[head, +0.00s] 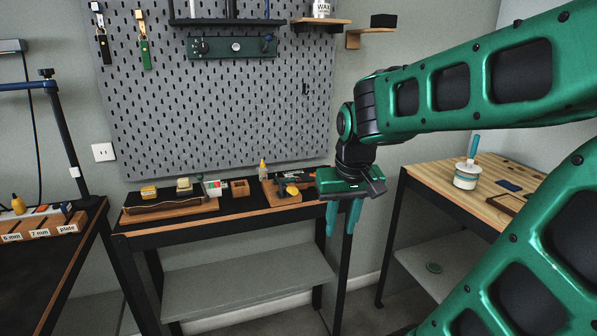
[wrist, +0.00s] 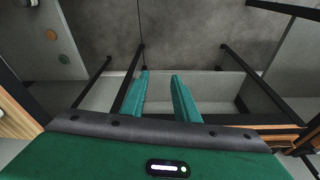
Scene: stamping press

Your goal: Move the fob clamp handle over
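A small dark fixture with a yellow-tipped part (head: 292,190) stands on a wooden base at the right end of the middle bench (head: 180,231). It looks like the fob clamp, but it is too small to tell how its handle is set. My gripper (head: 341,225) hangs fingers down at the right end of this bench, to the right of the fixture and apart from it. Its two teal fingers are apart with nothing between them; the wrist view also shows the empty gap (wrist: 160,80). The fixture cannot be made out in the wrist view.
The middle bench also holds a long wooden tray (head: 170,213), a small wooden box (head: 239,188) and a yellow bottle (head: 263,169). A pegboard (head: 220,110) with hanging fobs stands behind. A right-hand table (head: 430,180) holds a white pot (head: 466,176). The floor between the benches is clear.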

